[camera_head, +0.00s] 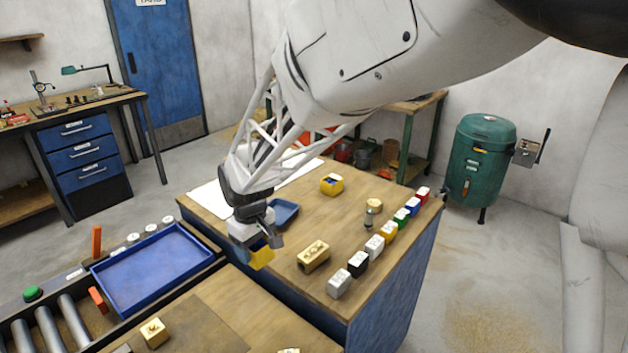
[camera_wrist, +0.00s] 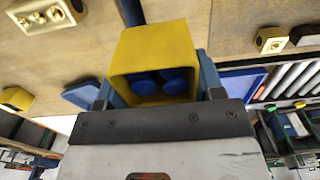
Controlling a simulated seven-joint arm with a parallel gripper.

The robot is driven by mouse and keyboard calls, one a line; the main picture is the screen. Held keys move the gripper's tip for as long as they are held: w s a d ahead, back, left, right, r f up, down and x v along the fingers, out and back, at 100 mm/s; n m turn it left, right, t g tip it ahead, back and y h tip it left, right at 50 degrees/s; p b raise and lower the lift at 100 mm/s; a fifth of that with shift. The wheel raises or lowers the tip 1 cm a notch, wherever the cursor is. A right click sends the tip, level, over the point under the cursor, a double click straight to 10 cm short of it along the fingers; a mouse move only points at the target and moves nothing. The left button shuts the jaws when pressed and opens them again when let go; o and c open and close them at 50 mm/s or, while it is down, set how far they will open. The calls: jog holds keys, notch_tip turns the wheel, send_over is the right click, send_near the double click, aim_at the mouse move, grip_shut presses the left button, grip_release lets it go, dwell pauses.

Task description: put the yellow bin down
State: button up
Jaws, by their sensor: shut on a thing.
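My gripper (camera_head: 262,243) is shut on a yellow bin (camera_head: 261,258) near the table's left front edge. In the wrist view the bin (camera_wrist: 152,45) is between the fingers, and its open side faces the camera. Two round dark blue things (camera_wrist: 160,80) show inside it. In the head view the fingers and wrist partly cover the bin. Its underside is hidden, so I cannot tell whether it touches the table.
The wooden table (camera_head: 305,218) holds a small blue tray (camera_head: 287,211), a brass block (camera_head: 313,256), a yellow-and-blue box (camera_head: 332,184) and a row of coloured blocks (camera_head: 374,246) along its right side. A large blue tray (camera_head: 155,268) lies left, by metal rollers (camera_head: 73,322).

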jog(key=w+d, duration=0.2)
jog(key=d, duration=0.1)
jog(key=w+d, duration=0.2)
jog(key=d, duration=0.2)
jog(key=w+d, duration=0.3)
jog(key=d, duration=0.1)
jog(key=shift+d, duration=0.2)
jog(key=w+d+f, duration=0.1)
jog(key=d, duration=0.3)
jog(key=w+d+f, duration=0.1)
jog(key=w+d, duration=0.1)
jog(key=d, duration=0.2)
jog(key=w+d+f, duration=0.1)
jog(key=d+f, duration=0.1)
jog(key=d, duration=0.2)
jog(key=shift+w, duration=0.15)
jog(key=shift+a+f, duration=0.1)
jog(key=shift+f, duration=0.5)
send_over(333, 217)
jog(key=shift+f, duration=0.7)
jog(key=shift+f, duration=0.1)
jog(key=shift+f, duration=1.65)
